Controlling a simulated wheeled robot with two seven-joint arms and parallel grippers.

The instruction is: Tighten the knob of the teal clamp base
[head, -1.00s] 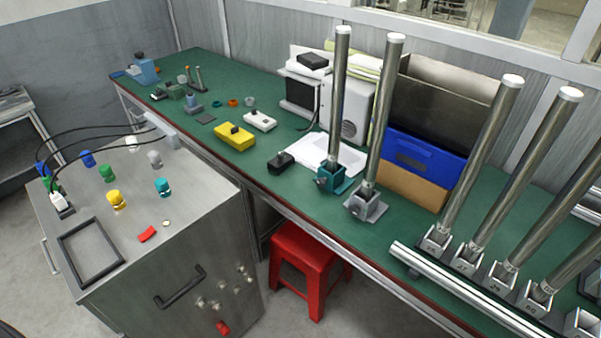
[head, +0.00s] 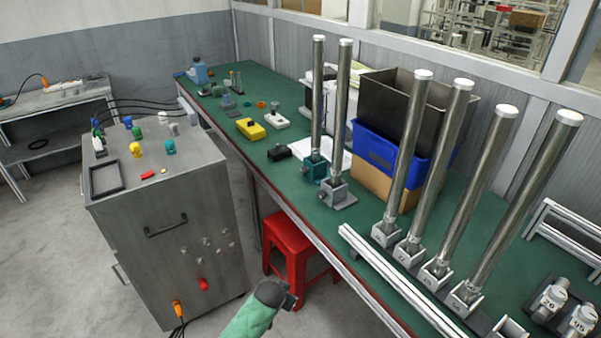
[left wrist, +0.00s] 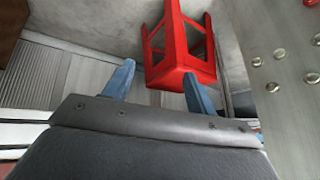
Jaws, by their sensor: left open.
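The teal clamp base (head: 316,170) stands on the green bench in the head view, with a tall metal post (head: 318,95) upright in it. Its knob is too small to make out clearly, at the base's near left side. My left gripper (head: 284,293) is low in front of the bench, near the red stool and well below and apart from the teal base. In the left wrist view my left gripper (left wrist: 157,72) has its two blue fingers spread with nothing between them. The teal base does not show in that view. My right gripper is not in view.
A grey clamp base (head: 338,194) with its own post stands right beside the teal one. A black box (head: 279,152) lies to the left. Several more posts stand at the right behind a metal rail (head: 390,280). A red stool (head: 289,245) and grey cabinet (head: 160,230) flank the bench front.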

